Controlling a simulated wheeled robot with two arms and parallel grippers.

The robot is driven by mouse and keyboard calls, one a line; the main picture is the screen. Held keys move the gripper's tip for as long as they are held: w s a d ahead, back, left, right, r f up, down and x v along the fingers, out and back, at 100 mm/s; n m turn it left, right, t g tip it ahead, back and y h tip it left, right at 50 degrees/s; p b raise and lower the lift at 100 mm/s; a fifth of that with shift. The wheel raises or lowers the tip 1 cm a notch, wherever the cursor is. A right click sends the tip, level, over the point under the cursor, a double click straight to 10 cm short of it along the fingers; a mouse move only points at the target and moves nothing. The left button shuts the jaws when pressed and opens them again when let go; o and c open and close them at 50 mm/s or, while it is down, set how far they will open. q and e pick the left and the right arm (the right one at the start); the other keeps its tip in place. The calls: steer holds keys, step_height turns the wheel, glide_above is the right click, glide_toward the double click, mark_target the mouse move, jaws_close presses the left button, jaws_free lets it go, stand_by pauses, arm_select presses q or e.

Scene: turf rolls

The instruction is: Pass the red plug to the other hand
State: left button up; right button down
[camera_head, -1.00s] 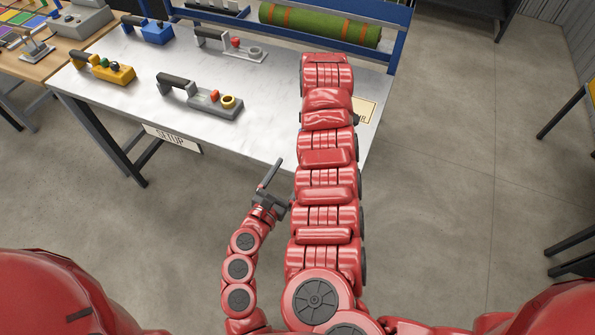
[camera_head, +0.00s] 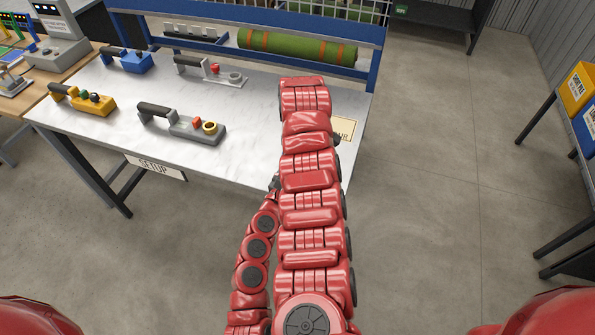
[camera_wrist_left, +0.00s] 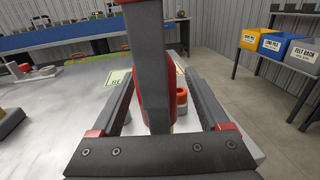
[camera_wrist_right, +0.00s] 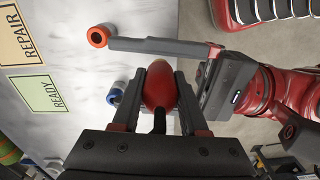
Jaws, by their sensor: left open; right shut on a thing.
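The red plug (camera_wrist_right: 158,88) shows in the right wrist view as a rounded red body with a dark stem. My right gripper (camera_wrist_right: 160,76) is shut on it. My left gripper (camera_wrist_left: 161,78) is open, its fingers on either side of a grey finger of my right gripper. Part of the red plug (camera_wrist_left: 139,88) shows behind that finger. Whether the left fingers touch the plug, I cannot tell. In the head view only a sliver of my left gripper (camera_head: 275,184) shows beside my large arm; the plug and right gripper are hidden there.
The white table (camera_head: 90,125) bears a grey handled block (camera_head: 183,126), a yellow one (camera_head: 84,98) and a blue one (camera_head: 127,61). A green turf roll (camera_head: 297,47) lies on the rack behind. An orange ring piece (camera_wrist_right: 97,36) and a blue one (camera_wrist_right: 115,97) are near the grippers.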

arm_select(q)
steer(key=shift+w, duration=0.2)
steer(key=shift+d, duration=0.1)
jaws_close()
arm_select(e)
steer(key=shift+c, duration=1.8)
jaws_free()
steer(key=shift+r, duration=0.1)
